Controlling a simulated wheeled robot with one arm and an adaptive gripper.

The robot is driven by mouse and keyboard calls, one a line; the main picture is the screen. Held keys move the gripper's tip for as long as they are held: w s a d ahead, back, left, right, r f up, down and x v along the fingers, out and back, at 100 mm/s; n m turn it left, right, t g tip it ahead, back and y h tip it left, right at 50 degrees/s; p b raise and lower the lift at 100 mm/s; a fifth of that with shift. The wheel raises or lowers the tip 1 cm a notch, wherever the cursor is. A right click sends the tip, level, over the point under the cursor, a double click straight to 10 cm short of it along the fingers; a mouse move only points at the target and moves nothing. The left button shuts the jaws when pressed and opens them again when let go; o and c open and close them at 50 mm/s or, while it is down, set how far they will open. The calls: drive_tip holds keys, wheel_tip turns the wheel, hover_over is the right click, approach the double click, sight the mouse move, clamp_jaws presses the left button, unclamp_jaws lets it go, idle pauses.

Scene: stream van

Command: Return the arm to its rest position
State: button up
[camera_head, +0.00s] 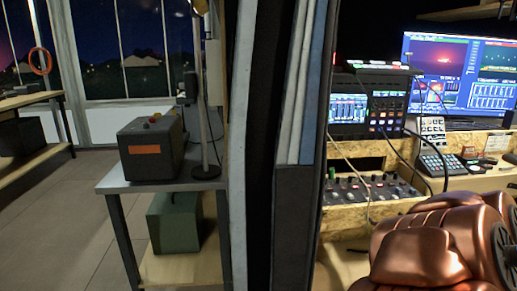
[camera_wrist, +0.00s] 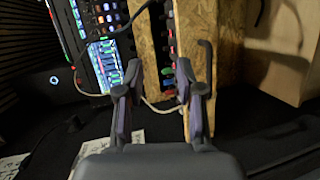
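In the wrist view my gripper (camera_wrist: 158,76) has its two dark fingers apart, with a clear gap between them. Nothing is held between the fingers. Beyond them are a wooden panel edge (camera_wrist: 147,45) and a lit control panel (camera_wrist: 104,62), which appear turned sideways. A thin pale cable passes behind the gap. I cannot make out my gripper in the head view.
In the head view a dark partition (camera_head: 293,210) splits the scene. To its right, a wooden desk (camera_head: 495,182) holds a monitor (camera_head: 455,75), mixers and loose cables. To its left, a metal table (camera_head: 112,183) carries a dark box (camera_head: 150,150). Floor (camera_head: 60,225) is clear at left.

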drive_tip(key=s+a+r+m+g+h+p, duration=0.2)
drive_tip(key=s+r+m+g+h+p, duration=0.3)
drive_tip(key=r+m+p, duration=0.45)
drive_tip(key=s+a+m+g+y+p, duration=0.4)
drive_tip(key=s+a+g+y+p, duration=0.5)
drive_tip(key=s+a, duration=1.6)
drive_tip(key=a+g+p, duration=0.2)
drive_tip(key=a+p, duration=0.2)
drive_tip(key=shift+s+a+r+m+g+y+p, duration=0.3)
drive_tip(key=shift+s+a+r+m+g+p, duration=0.05)
drive_tip(key=shift+s+g+p, duration=0.05)
